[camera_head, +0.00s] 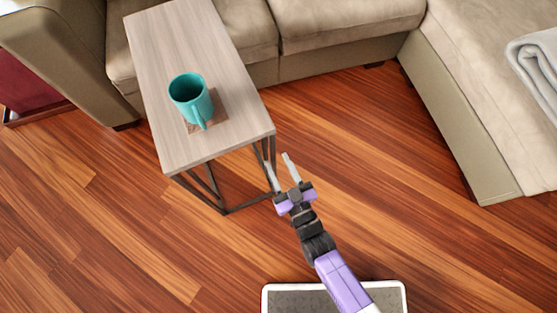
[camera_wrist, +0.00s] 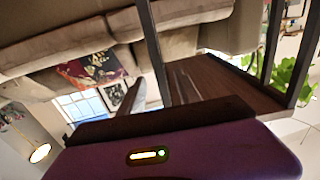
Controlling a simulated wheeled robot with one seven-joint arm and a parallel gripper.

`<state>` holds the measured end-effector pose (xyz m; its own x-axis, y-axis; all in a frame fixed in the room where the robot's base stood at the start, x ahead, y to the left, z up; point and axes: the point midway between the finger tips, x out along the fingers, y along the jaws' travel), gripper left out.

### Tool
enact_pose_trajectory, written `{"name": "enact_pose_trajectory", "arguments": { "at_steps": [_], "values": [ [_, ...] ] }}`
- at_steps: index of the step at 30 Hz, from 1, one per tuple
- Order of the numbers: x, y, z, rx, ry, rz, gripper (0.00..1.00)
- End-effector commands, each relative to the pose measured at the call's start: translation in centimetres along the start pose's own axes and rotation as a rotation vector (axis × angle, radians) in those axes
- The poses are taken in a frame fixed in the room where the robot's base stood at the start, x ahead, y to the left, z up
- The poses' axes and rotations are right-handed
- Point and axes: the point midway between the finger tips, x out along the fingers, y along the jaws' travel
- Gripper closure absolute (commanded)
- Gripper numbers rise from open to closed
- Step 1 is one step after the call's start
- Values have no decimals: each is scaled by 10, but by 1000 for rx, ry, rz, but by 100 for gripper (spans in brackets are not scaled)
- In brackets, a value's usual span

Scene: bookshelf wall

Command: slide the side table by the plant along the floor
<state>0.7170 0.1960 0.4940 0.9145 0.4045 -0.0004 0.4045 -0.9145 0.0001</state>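The side table (camera_head: 178,45) has a pale wood top and a dark metal frame, and it stands in front of the sofa in the head view. A teal mug (camera_head: 190,97) sits on a brown square coaster (camera_head: 221,113) on its top. My gripper (camera_head: 277,160) is at the table's near right corner, low by the dark leg. Its two fingers are spread, with nothing visibly held between them. I cannot tell whether a finger touches the leg. In the wrist view, the table's dark frame bars (camera_wrist: 153,50) stand close ahead. Green plant leaves (camera_wrist: 291,76) show at the right.
The beige sofa (camera_head: 345,25) is behind the table, and its chaise section (camera_head: 480,110) is at the right. A sofa arm (camera_head: 60,50) is left of the table. Wood floor (camera_head: 345,130) is clear right of the table and in the left foreground (camera_head: 90,220).

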Motion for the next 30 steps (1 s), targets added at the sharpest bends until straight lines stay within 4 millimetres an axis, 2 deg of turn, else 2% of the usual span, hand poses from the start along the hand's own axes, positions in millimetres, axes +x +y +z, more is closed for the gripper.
{"name": "enact_pose_trajectory", "arguments": {
  "at_steps": [15, 21, 29, 30],
  "values": [
    [66, 0, 0, 0, 3, 0, 60],
    [76, 0, 0, 0, 0, 0, 60],
    [76, 0, 0, 0, 0, 0, 60],
    [76, 0, 0, 0, 0, 0, 66]
  ]
}}
